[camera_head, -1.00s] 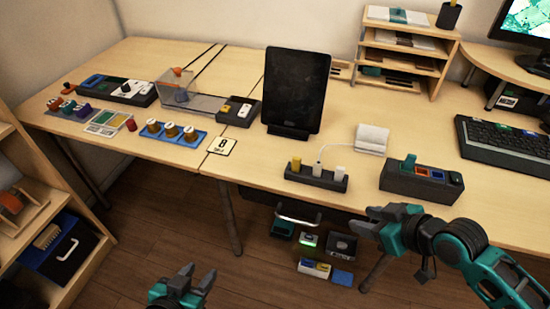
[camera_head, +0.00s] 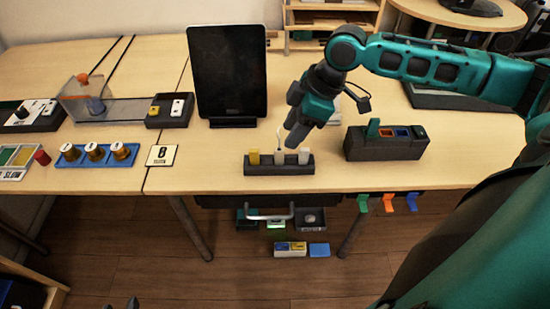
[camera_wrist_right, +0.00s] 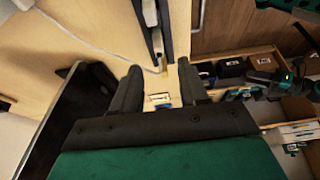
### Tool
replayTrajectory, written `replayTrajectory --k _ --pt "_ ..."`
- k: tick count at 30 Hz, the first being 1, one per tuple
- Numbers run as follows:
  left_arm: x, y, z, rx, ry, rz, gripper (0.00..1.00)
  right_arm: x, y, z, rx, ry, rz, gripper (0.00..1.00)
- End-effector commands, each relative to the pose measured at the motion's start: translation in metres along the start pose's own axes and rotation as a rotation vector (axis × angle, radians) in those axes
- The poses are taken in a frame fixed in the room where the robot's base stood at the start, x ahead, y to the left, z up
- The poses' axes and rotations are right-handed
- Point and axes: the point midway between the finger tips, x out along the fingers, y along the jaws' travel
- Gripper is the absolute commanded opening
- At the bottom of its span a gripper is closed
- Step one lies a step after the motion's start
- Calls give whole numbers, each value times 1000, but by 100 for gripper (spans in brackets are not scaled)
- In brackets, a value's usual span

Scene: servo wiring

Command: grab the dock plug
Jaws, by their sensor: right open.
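A dark power strip (camera_head: 270,170) stands near the front edge of the desk. It holds a yellow plug (camera_head: 254,157) at its left end, a white plug (camera_head: 281,156) with a white cable in the middle, and a pale plug (camera_head: 304,155) at its right end. No label shows which is the dock plug. My right gripper (camera_head: 294,114) is open and empty above the strip's right half, pointing down. In the right wrist view the strip (camera_wrist_right: 150,22) lies beyond the open fingers (camera_wrist_right: 158,82). Only the tips of my left gripper (camera_head: 125,303) show at the bottom edge.
A dark tablet (camera_head: 229,70) stands upright behind the strip. A dark box (camera_head: 385,148) with coloured slots and a green switch stands to the right. A number card (camera_head: 162,155) and a blue tray (camera_head: 97,155) of knobs lie left. Bare desk separates the strip and card.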

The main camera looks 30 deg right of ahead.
Motion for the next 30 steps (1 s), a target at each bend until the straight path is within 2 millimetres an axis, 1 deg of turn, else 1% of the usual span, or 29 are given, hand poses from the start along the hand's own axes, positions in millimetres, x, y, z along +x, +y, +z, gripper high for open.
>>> replayTrajectory --k 1,3,11,18,20,22,27,30 --pt "2 0 2 -1 -1 1 43 11 -1 0 -1 1 -2 44" --pt "2 1 3 -2 -4 2 43 20 0 0 1 1 -1 44" --pt "4 1 4 -3 -4 4 43 36 0 0 1 2 0 44" --pt "8 4 6 -7 -1 11 43 71 1 2 1 1 0 44" --pt "9 4 4 -8 0 13 43 78 0 2 1 2 0 44" --pt "9 5 3 -8 2 14 43 81 1 2 0 0 2 44" --pt "8 5 1 -7 3 15 43 80 1 2 0 0 2 44" --pt "8 5 2 -6 3 15 43 80 1 2 0 0 2 35"
